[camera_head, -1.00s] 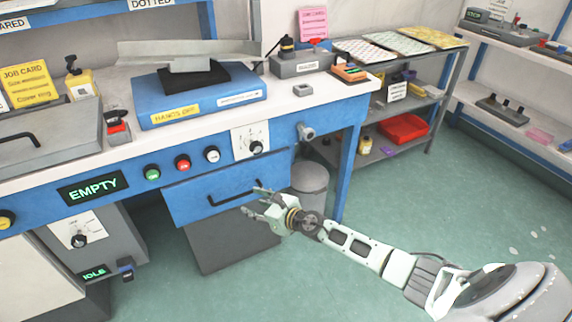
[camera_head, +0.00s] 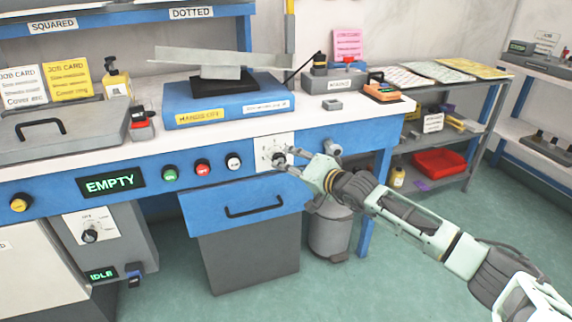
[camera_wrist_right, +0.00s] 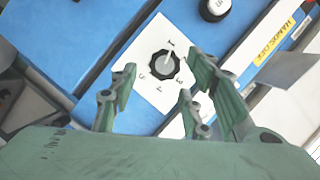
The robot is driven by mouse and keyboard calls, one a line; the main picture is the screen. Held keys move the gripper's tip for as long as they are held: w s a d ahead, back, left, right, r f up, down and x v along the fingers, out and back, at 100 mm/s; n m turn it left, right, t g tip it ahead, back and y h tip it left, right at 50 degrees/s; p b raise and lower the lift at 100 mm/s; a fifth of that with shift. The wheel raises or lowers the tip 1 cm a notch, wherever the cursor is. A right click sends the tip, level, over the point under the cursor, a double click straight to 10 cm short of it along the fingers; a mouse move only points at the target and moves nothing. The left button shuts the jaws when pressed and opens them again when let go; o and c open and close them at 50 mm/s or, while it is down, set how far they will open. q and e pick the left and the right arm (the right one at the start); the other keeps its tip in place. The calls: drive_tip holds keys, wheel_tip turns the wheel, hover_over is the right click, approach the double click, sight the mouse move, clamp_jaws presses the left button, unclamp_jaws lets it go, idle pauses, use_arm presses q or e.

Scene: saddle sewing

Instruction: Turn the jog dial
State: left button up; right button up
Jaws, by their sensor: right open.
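The dial (camera_wrist_right: 157,66) is a black knob on a white numbered plate (camera_wrist_right: 145,88), its white pointer toward the "1". In the head view, the dial (camera_head: 278,158) and its plate (camera_head: 264,146) sit on the blue bench front, above the drawer. My right gripper (camera_head: 287,161) is open at the dial, its fingers partly covering it. In the wrist view, the open fingers of the right gripper (camera_wrist_right: 158,88) stand on both sides of the dial; I cannot tell whether they touch it. My left gripper is not in view.
The drawer (camera_head: 236,200) has a black handle just below. Green (camera_head: 170,173), red (camera_head: 202,167) and white (camera_head: 233,161) buttons lie left of the dial. Another dial (camera_head: 89,236) is on the grey box at lower left.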

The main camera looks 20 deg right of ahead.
sight(285, 162)
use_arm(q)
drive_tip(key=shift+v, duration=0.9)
use_arm(e)
drive_tip(key=shift+x, duration=1.75)
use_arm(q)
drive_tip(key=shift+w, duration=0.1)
use_arm(e)
drive_tip(key=c, duration=1)
drive_tip(key=shift+f, duration=0.1)
drive_tip(key=shift+c, duration=0.2)
use_arm(q)
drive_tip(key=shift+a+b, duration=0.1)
drive_tip(key=shift+b, duration=0.25)
